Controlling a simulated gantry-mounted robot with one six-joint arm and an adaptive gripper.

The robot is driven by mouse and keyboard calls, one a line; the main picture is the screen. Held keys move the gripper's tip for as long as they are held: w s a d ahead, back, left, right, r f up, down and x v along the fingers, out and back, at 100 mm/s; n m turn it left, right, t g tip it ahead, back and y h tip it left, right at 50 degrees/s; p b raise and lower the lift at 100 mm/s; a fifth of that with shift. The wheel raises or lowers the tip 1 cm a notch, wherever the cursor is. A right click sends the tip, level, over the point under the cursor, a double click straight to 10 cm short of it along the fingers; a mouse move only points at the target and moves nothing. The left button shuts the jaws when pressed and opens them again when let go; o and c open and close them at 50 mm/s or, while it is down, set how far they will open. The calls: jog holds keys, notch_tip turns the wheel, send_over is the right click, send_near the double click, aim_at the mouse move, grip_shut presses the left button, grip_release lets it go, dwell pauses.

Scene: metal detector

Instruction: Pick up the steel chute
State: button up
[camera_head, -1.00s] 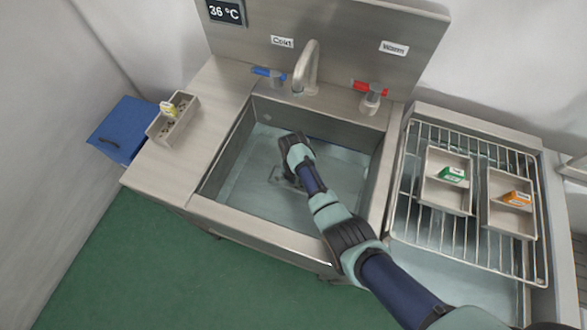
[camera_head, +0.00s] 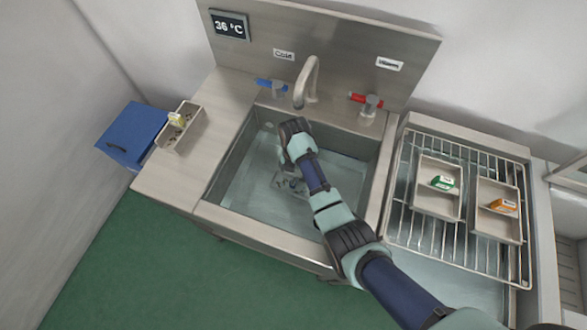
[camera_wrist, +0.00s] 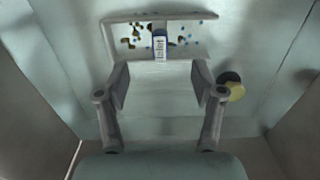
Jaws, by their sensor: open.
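A pale steel tray-like piece, which looks like the steel chute (camera_wrist: 190,51), lies in the sink basin ahead of my gripper (camera_wrist: 160,84) in the wrist view. Dark and yellowish bits, blue dots and a small blue-and-white item (camera_wrist: 160,46) show on it. My gripper is open and empty, its two fingers apart just short of the chute's near edge. I cannot tell whether they touch it. In the head view my gripper (camera_head: 284,167) is low inside the sink (camera_head: 240,190), and the chute beneath is partly hidden by my arm.
A yellow round piece (camera_wrist: 236,91) lies beside a dark round spot on the sink floor. The faucet (camera_head: 308,80) rises behind the basin. A wire rack (camera_head: 410,215) with two trays stands right; a small box (camera_head: 182,137) and blue bin (camera_head: 137,130) are left.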

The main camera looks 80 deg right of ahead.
aim_at(292, 182)
jog(key=m, duration=0.3)
jog(key=f+m, duration=0.1)
jog(key=m, duration=0.5)
jog(key=shift+w+f+m+b, duration=0.1)
jog(key=shift+f+m+b, duration=0.1)
jog(key=shift+m+b, duration=0.1)
jog(key=m, duration=0.3)
jog(key=shift+f, duration=0.2)
jog(key=m, duration=0.5)
jog(key=shift+f, duration=0.25)
jog(key=f+b, duration=0.1)
jog(key=f, duration=0.1)
jog(key=f+b, duration=0.2)
jog(key=f, duration=0.1)
jog(key=f+b, duration=0.1)
jog(key=f, duration=0.2)
jog(key=shift+w+a, duration=0.15)
jog(key=shift+a, duration=0.15)
jog(key=shift+r, duration=0.1)
grip_shut()
